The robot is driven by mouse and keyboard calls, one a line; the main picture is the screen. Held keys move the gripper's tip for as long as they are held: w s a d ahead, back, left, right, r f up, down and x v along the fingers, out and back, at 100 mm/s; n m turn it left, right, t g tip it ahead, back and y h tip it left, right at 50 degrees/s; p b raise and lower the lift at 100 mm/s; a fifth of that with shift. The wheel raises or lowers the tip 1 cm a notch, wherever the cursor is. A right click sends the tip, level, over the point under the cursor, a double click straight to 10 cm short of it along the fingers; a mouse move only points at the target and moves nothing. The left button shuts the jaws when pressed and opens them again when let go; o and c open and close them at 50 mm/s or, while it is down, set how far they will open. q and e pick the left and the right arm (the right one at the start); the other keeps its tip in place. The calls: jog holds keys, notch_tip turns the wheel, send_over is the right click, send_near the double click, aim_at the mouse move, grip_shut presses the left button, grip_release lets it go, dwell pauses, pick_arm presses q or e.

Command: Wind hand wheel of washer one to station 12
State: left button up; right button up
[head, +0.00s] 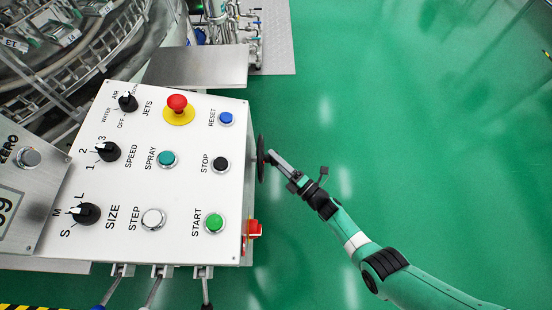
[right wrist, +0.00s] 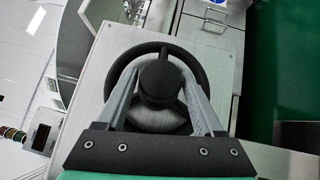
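The hand wheel (head: 261,158) is a dark wheel seen edge-on at the right side of the white control panel in the head view. In the right wrist view it shows face-on as a black ring (right wrist: 110,76) with a black knob (right wrist: 160,82) in front. My right gripper (head: 275,158) reaches the wheel from the right. In the right wrist view its two fingers (right wrist: 160,72) lie on either side of the knob, very close to it. I cannot tell whether they press on it. A grey display at the left edge of the head view is partly cut off. My left gripper is out of view.
The white control panel (head: 135,190) carries knobs, buttons and a red emergency stop (head: 177,103). A red part (head: 254,229) sticks out below the wheel. The washer's curved racks (head: 60,50) fill the upper left. Green floor (head: 400,130) lies clear to the right.

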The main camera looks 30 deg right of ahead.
jog(key=shift+o, duration=1.1)
jog(key=shift+s, duration=0.15)
jog(key=p+v, duration=0.3)
jog(key=v, duration=0.8)
jog(key=shift+s, duration=0.2)
